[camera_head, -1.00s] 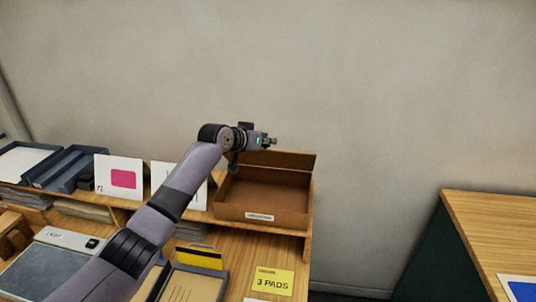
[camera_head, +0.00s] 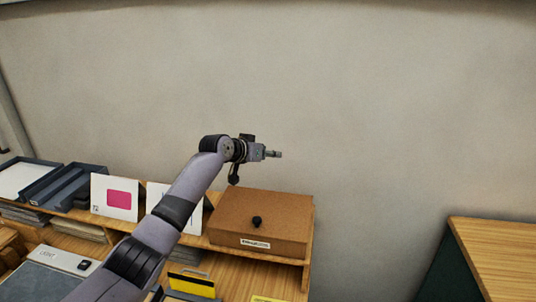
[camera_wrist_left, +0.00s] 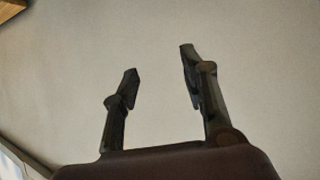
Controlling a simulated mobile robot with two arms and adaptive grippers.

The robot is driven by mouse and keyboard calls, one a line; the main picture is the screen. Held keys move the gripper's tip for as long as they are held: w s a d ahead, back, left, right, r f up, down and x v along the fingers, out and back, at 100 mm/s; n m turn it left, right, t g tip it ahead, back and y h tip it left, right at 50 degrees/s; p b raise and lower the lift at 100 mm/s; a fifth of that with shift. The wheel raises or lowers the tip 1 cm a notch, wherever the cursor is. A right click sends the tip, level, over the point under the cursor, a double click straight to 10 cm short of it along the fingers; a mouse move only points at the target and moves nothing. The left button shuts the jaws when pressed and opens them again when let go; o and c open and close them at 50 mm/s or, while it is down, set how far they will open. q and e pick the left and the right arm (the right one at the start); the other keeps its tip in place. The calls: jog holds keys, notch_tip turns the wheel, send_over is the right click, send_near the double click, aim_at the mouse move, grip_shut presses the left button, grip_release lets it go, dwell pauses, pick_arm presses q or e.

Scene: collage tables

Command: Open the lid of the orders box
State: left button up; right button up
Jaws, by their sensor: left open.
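A brown box (camera_head: 280,248) sits on the right end of the raised wooden shelf, with a small label on its front that is too small to read surely. Its lid (camera_head: 285,212) lies shut on top, with a black knob (camera_head: 257,221) near the front edge. My left gripper (camera_head: 277,154) is above and behind the box in the picture, apart from the lid and pointing right. In the left wrist view its fingers (camera_wrist_left: 157,62) are spread apart with only the wall between them. The inside of the box is hidden. My right gripper does not show.
White cards (camera_head: 114,198) stand on the shelf left of the box, beside dark trays (camera_head: 65,187). Another wooden table (camera_head: 500,255) stands at the right, across a gap. The space above the box is free except for my arm.

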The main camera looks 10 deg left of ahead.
pick_arm(q)
jog(key=v, duration=1.2)
jog(key=shift+s, duration=0.15)
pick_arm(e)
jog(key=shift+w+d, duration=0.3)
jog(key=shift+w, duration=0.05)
pick_arm(q)
jog(key=shift+a, duration=0.15)
